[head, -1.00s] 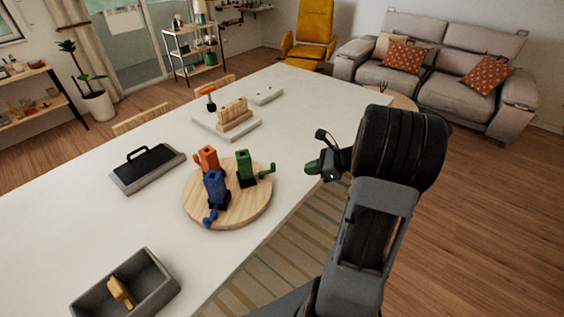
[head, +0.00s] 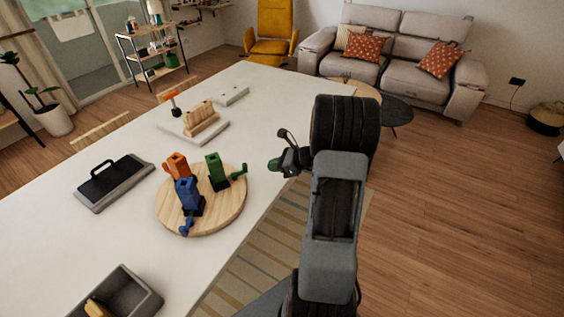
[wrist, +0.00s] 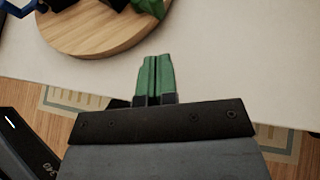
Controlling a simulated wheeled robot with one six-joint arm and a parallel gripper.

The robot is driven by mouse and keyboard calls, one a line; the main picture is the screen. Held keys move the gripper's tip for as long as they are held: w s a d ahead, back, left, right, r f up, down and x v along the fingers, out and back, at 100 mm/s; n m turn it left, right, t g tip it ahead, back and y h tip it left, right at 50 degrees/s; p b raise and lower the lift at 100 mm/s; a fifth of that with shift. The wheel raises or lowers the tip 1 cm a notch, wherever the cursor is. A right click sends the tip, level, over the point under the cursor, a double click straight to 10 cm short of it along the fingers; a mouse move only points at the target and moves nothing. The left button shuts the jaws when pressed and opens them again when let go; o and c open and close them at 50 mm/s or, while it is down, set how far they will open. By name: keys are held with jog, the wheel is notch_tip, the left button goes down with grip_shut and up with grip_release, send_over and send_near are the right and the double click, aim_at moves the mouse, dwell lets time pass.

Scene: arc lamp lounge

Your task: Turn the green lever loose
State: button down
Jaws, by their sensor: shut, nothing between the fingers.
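The green lever (head: 238,172) sticks out to the right from a green block (head: 216,168) on a round wooden board (head: 229,208). Its tip also shows at the top of the wrist view (wrist: 152,7). An orange block (head: 176,165) and a blue block (head: 187,191) with a blue lever (head: 186,226) stand on the same board. My gripper (head: 274,165) has green fingertips and is to the right of the green lever, apart from it. In the wrist view the fingers (wrist: 156,76) are together with nothing between them, short of the board's edge.
A dark tray with a handle (head: 113,181) lies left of the board. A grey bin (head: 130,292) with a yellow item is at the near left. A white base with a wooden rack (head: 201,119) stands behind. The white table (head: 60,235) is bare between these.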

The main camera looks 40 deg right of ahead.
jog(key=x, duration=0.2)
jog(key=r+p+x, duration=0.1)
jog(key=x, duration=0.3)
jog(key=shift+w+a+r+p, duration=0.1)
jog(key=shift+w+a+p, duration=0.2)
jog(key=shift+w, duration=0.05)
jog(key=shift+w+a, duration=0.4)
jog(key=shift+w, duration=0.15)
